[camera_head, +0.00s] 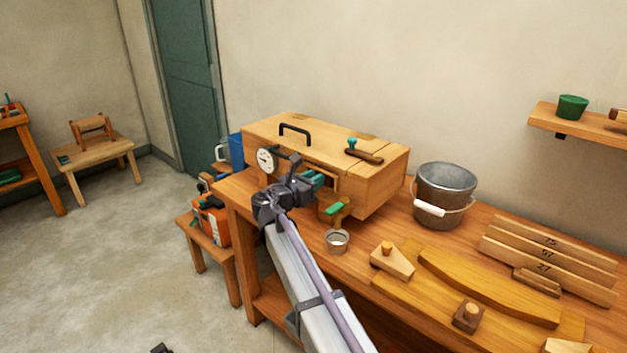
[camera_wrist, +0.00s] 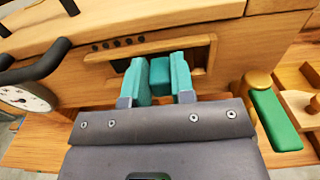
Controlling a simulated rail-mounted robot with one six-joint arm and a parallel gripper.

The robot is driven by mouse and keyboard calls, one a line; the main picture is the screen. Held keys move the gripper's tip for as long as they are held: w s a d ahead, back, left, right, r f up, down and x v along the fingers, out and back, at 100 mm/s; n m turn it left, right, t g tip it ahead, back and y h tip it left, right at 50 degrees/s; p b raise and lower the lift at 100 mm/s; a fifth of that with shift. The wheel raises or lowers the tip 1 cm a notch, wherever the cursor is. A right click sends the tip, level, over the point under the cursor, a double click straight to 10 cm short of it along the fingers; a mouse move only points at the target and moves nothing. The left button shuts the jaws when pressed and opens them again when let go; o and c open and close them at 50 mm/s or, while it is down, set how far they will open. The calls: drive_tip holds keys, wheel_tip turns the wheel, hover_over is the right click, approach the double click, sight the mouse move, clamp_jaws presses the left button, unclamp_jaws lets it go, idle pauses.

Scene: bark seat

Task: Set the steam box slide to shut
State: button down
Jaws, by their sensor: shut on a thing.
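The wooden steam box (camera_head: 330,150) stands on the bench, with a round dial and black handles. Its slide sits in a framed slot (camera_wrist: 208,55) in the front wall, seen close in the wrist view. My gripper (camera_wrist: 158,62) has teal fingers on both sides of the slide's teal knob (camera_wrist: 159,78) and is shut on it. Several small dark vent holes (camera_wrist: 116,43) show above the slot, left of the fingers. Part of the slot is hidden behind the fingers. In the head view my gripper (camera_head: 314,180) reaches the box front, and the arm hides part of it.
A green-handled valve (camera_head: 337,208) juts from the box front, right of my gripper; it also shows in the wrist view (camera_wrist: 275,120). A small metal cup (camera_head: 337,241) stands below it. A metal bucket (camera_head: 444,190) and wooden forms (camera_head: 490,285) occupy the bench to the right.

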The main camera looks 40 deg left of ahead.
drive_tip(key=a, duration=0.4)
drive_tip(key=shift+w+a, duration=0.15)
drive_tip(key=shift+a, duration=0.1)
drive_tip(key=c, duration=1)
unclamp_jaws()
drive_tip(key=shift+o, duration=0.2)
drive_tip(key=s, duration=1.1)
drive_tip(key=shift+a, duration=0.3)
